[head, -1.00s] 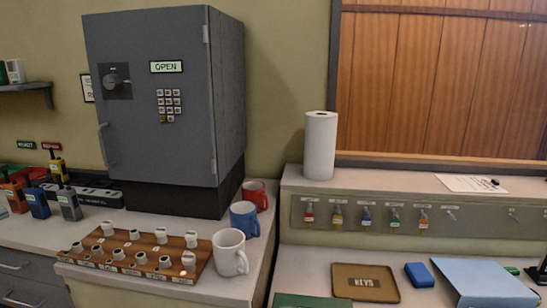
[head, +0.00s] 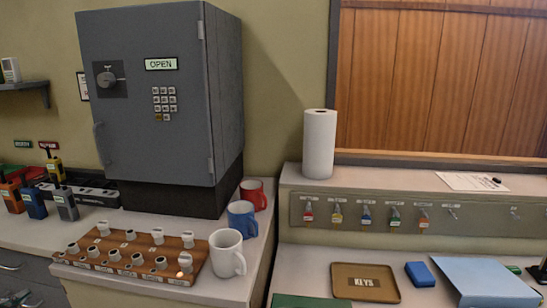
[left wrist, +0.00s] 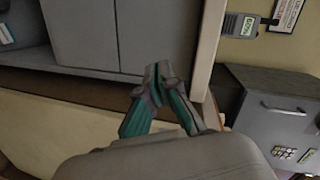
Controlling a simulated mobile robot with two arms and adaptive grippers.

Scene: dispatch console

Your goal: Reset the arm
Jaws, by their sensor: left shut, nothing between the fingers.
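My left gripper (left wrist: 158,78) shows in the left wrist view, with teal fingers and grey tips that meet. It is shut and holds nothing. Behind it are grey cabinet doors (left wrist: 120,35) and a pale surface; the fingers look clear of them. My right gripper is not seen in either view.
A grey safe (head: 150,130) stands on the left counter. Near it are a wooden switch board (head: 95,258), a white mug (head: 226,255), a blue mug (head: 241,218), a red mug (head: 254,193) and radios (head: 65,203). A paper towel roll (head: 319,145) stands on the ledge.

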